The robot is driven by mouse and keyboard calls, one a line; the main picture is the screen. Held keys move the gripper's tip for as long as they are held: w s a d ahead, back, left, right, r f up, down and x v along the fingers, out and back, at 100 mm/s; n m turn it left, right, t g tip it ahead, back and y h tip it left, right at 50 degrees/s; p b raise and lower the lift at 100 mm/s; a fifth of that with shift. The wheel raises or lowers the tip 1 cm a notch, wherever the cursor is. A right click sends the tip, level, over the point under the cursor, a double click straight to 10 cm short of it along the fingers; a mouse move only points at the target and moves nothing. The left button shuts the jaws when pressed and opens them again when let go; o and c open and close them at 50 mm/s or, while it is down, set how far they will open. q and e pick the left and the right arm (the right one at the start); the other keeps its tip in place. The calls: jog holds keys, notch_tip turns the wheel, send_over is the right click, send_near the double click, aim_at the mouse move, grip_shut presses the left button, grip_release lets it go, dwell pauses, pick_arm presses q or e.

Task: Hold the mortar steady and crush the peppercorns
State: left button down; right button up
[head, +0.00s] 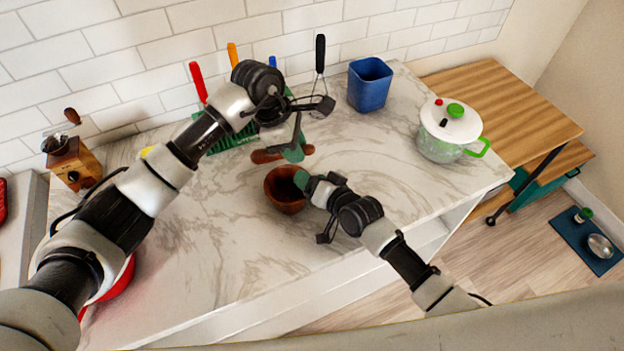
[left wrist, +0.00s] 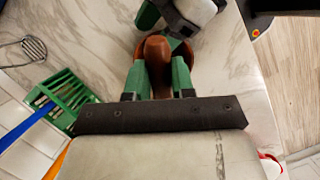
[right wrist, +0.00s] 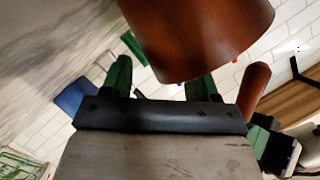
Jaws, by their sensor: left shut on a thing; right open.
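The mortar (head: 284,192) is a reddish-brown wooden bowl standing upright on the marble counter; its inside is dark and I cannot make out peppercorns. My left gripper (head: 294,150) is shut on the brown wooden pestle (head: 264,156), just behind the mortar. In the left wrist view the pestle (left wrist: 158,52) shows between the green fingers, with the mortar partly hidden behind it. My right gripper (head: 304,182) is open at the mortar's right rim. In the right wrist view the mortar (right wrist: 200,35) fills the top, close to the fingertips; I cannot tell whether they touch.
A green utensil rack (head: 238,138) stands behind my left arm. A blue container (head: 369,85) and a white-lidded pot (head: 449,125) stand at the right. A coffee grinder (head: 72,162) is at the left. The counter in front of the mortar is clear.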

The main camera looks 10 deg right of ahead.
jog(key=shift+c, duration=0.2)
grip_shut()
jog(key=shift+s+f, duration=0.1)
jog(key=shift+c, duration=1.5)
grip_release()
jog(key=c, duration=0.7)
grip_shut()
